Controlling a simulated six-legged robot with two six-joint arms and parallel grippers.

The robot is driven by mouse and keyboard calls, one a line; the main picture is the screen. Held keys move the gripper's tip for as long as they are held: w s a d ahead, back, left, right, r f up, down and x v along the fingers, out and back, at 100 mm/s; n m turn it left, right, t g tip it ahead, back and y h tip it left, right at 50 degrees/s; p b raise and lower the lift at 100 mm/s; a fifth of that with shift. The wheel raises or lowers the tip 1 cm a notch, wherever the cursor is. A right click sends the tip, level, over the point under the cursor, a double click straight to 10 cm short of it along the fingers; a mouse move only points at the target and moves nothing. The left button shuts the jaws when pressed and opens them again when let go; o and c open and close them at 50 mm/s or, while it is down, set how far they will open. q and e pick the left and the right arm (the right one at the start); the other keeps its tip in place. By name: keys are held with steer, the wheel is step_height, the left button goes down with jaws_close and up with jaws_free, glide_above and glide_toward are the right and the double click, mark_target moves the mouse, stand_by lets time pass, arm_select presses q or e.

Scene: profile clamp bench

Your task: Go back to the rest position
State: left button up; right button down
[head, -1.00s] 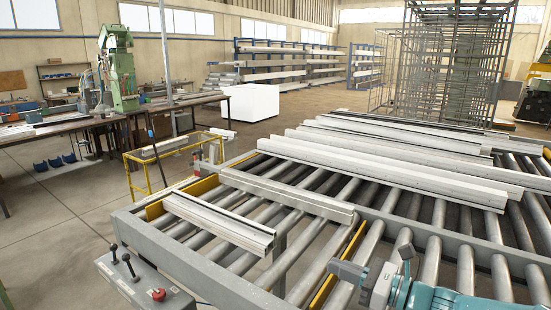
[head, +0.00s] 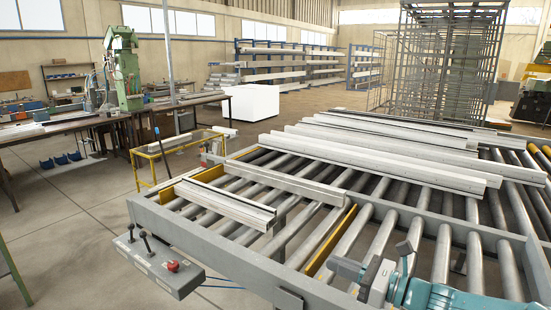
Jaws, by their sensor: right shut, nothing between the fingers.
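My right gripper (head: 350,268) is at the lower right of the head view, on the teal arm that comes in from the bottom right edge. Its dark grey fingers are shut with nothing held. In the picture it lies over the near part of the roller bench (head: 165,222); it appears clear of the rollers, and its exact height cannot be told. My left gripper is out of view.
A short profile (head: 225,205) lies at the bench's left end; long pale profiles (head: 375,160) lie farther back. A control box (head: 160,265) with levers and a red button sits at the near left edge. A yellow-framed stand (head: 152,165) stands beyond. Floor at left is open.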

steer(key=s+a+f+n+g+h+b, duration=0.1)
steer(key=s+f+n+g+h+b, duration=0.3)
steer(key=f, duration=0.7)
steer(key=s+f+n+g+h+p, duration=0.1)
steer(key=s+f, duration=0.4)
steer(key=f, duration=0.6)
steer(key=s+a+f+n+g+h+b, duration=0.1)
steer(key=s+f+n+g+h+b, duration=0.3)
steer(key=f, duration=0.7)
arm_select(q)
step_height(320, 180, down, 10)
steer(key=b, duration=0.3)
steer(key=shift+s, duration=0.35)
arm_select(e)
steer(key=s+f+n+h, duration=0.2)
steer(key=s+f+n, duration=1.1)
steer(key=s+f, duration=0.4)
steer(key=shift+s+d+f+n+g, duration=0.3)
steer(key=shift+s+n, duration=0.1)
steer(key=shift+s, duration=0.5)
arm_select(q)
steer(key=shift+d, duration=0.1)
